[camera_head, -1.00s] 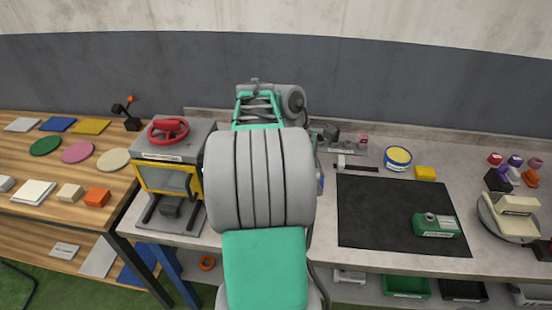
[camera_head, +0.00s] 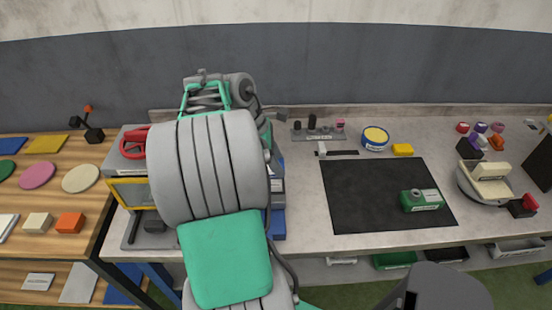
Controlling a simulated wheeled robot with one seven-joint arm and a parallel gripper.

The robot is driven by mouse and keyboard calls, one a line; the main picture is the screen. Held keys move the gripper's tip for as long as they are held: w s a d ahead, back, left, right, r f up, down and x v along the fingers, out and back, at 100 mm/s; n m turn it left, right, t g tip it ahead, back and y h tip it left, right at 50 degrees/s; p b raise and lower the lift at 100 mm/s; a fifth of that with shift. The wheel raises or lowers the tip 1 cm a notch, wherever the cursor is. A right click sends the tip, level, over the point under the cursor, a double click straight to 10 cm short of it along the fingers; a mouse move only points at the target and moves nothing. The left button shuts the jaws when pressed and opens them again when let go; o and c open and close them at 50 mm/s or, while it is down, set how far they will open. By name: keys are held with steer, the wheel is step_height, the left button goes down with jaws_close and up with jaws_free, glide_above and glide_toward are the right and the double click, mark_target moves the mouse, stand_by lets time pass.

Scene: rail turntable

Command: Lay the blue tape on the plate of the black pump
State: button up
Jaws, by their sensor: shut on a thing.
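My arm fills the left middle of the head view, and its bulk hides its own far end. My gripper is not visible, so what it holds cannot be seen. No blue tape can be made out for certain. A round blue-sided thing with a yellow top (camera_head: 375,138) stands at the back of the bench. I cannot pick out the black pump or its plate with certainty. Part of the bench is hidden behind my arm.
A black mat (camera_head: 370,205) lies on the grey bench, with a green box (camera_head: 421,201) on its right part. A yellow block (camera_head: 402,150) and a grey rail (camera_head: 318,136) with small black pieces are behind. A cream device on a round base (camera_head: 488,184) stands right. Blue bins (camera_head: 278,222) show beside my arm.

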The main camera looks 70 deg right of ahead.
mark_target(282, 185)
steer(key=shift+f+b, duration=1.4)
steer(key=shift+f, duration=1.8)
steer(key=shift+p, duration=0.5)
steer(key=shift+f, duration=0.25)
steer(key=o, duration=1.4)
steer(key=shift+r, duration=0.1)
